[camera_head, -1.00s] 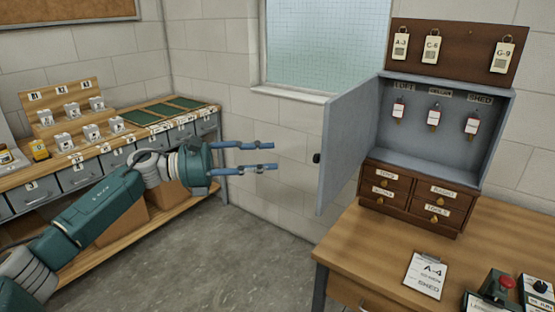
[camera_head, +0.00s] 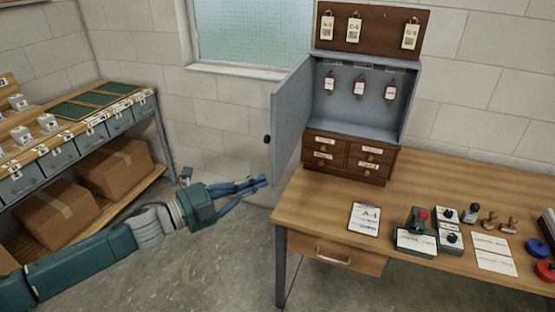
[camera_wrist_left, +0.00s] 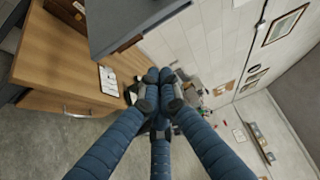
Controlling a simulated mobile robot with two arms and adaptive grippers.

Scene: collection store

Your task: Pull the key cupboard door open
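The grey key cupboard (camera_head: 400,112) stands on the wooden table, above a small block of drawers. Its door (camera_head: 292,112) stands wide open to the left, with a dark knob (camera_head: 267,139) near its free edge. Inside, several keys with red and white tags hang under labels. My left gripper (camera_head: 262,181) is below and slightly left of the door, apart from it, with its blue fingers drawn together and nothing visible between them. In the left wrist view the fingertips (camera_wrist_left: 162,88) meet, and the door (camera_wrist_left: 125,22) shows above them. My right gripper is not in view.
The wooden table (camera_head: 440,200) holds a clipboard (camera_head: 364,218), a device with a red button (camera_head: 418,225) and stamps. A shelf bench (camera_head: 110,140) with grey drawers and cardboard boxes stands at the left. Floor between bench and table is free.

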